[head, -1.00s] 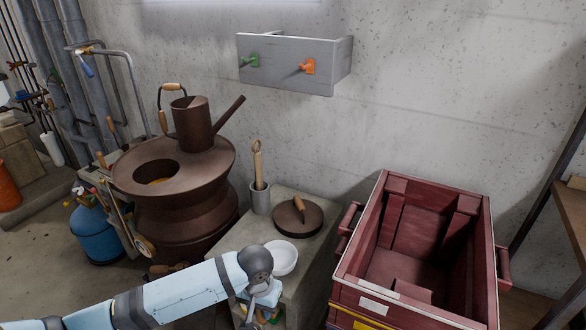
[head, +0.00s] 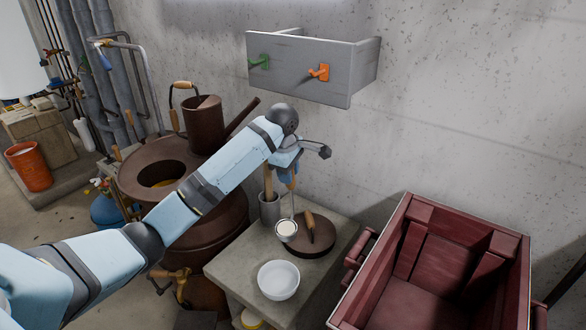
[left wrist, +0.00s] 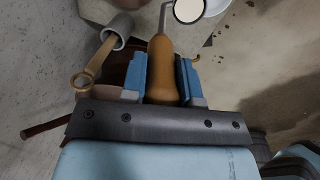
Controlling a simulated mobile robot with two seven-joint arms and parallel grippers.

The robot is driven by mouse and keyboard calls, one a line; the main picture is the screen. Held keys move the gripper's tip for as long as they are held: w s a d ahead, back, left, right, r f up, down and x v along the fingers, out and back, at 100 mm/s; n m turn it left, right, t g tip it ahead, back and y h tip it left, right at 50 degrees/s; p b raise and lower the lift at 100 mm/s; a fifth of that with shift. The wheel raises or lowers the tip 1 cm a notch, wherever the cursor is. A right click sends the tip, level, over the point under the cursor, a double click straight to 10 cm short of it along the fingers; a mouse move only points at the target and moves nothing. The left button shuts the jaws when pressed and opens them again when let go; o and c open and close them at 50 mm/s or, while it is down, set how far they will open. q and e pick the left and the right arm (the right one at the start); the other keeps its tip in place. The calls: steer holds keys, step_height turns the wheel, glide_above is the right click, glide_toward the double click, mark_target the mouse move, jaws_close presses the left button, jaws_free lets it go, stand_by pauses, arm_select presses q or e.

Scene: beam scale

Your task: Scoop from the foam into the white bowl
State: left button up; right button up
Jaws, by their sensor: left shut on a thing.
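My left gripper (head: 289,175) is shut on the wooden handle (left wrist: 162,72) of a ladle, which hangs down with its cup (head: 287,229) lowest. The cup holds something pale white and level; it also shows at the top of the left wrist view (left wrist: 188,10). In the head view the cup overlaps the left edge of a dark round lid; I cannot tell its height above it. The white bowl (head: 278,281) stands on the stone block in front of it and looks empty. Its edge shows in the left wrist view (left wrist: 217,7). My right gripper is not in view.
The brown lid (head: 322,242) with a wooden handle and a grey cup (head: 269,211) with a wooden-handled tool stand on the block (head: 233,268). A brown vat (head: 140,180) with an opening stands left, partly behind my arm. A red crate (head: 400,235) stands right. A grey drawer (head: 300,68) hangs above.

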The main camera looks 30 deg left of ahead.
arm_select(q)
steer(key=shift+s+f, duration=0.2)
steer(key=shift+s, duration=0.05)
steer(key=s+f+t+b, duration=0.2)
steer(key=s+f+t, duration=0.2)
steer(key=s+f, duration=0.2)
steer(key=shift+s+d+f, duration=0.2)
steer(key=shift+s+f, duration=0.15)
steer(key=shift+f, duration=0.55)
steer(key=shift+f, duration=0.1)
steer(key=shift+f+p, duration=0.25)
steer(key=shift+p, duration=0.2)
